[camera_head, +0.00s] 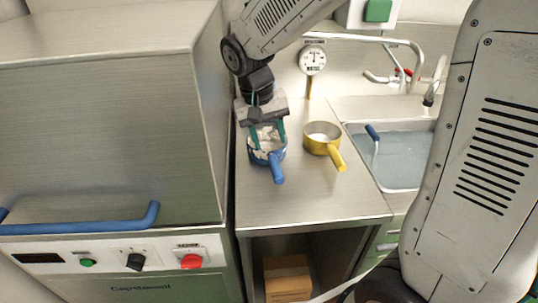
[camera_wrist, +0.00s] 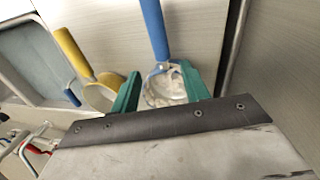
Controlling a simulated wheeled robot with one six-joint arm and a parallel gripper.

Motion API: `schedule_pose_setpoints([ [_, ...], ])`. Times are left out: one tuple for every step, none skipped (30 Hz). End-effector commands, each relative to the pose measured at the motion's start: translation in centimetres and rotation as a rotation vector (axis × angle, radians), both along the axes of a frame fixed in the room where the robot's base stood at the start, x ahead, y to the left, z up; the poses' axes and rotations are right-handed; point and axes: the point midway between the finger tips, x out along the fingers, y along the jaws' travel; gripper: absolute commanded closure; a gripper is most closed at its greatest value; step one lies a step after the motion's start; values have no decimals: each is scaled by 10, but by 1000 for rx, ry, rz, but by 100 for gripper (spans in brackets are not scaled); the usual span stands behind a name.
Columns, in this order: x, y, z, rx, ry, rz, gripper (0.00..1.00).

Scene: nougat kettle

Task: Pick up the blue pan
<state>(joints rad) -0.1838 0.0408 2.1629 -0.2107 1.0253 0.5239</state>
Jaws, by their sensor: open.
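The blue pan (camera_head: 276,172) stands on the steel counter, with its handle pointing toward the front. It holds pale, lumpy contents. In the wrist view the blue pan (camera_wrist: 155,30) shows its handle pointing up and its bowl between the green fingers. My gripper (camera_head: 267,140) is open, pointing down over the bowl, with a green finger at each side of it. In the wrist view my gripper (camera_wrist: 160,93) partly covers the bowl's near side. I cannot tell whether the fingers touch the pan.
A yellow pan (camera_head: 323,138) stands close to the right of the blue pan. A sink (camera_head: 385,183) lies farther right. A tall steel cabinet (camera_head: 110,140) rises on the left. A dial gauge (camera_head: 312,60) is behind. The counter (camera_head: 310,205) in front is clear.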

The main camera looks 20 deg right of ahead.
Motion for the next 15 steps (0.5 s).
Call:
schedule_pose_setpoints([
  [0,-1,-6,-1,3,-1,54],
  [0,-2,-9,-1,3,-2,54],
  [-1,-2,-14,-2,2,-1,54],
  [-1,-3,-18,-2,3,-2,54],
  [-2,-4,-21,-2,4,-1,54],
  [-2,-4,-25,-1,3,-1,54],
  [-2,-4,-28,-1,3,-1,54],
  [-3,-4,-32,-1,3,-1,54],
  [-4,-4,-38,-1,3,-1,54],
  [-5,-4,-43,-1,5,-1,54],
  [-6,-5,-48,-1,5,-1,54],
  [-7,-5,-54,-1,4,-1,54],
  [-7,-6,-58,-1,4,-1,54],
  [-7,-7,-62,0,4,-2,54],
  [-7,-8,-66,-1,4,-1,54],
])
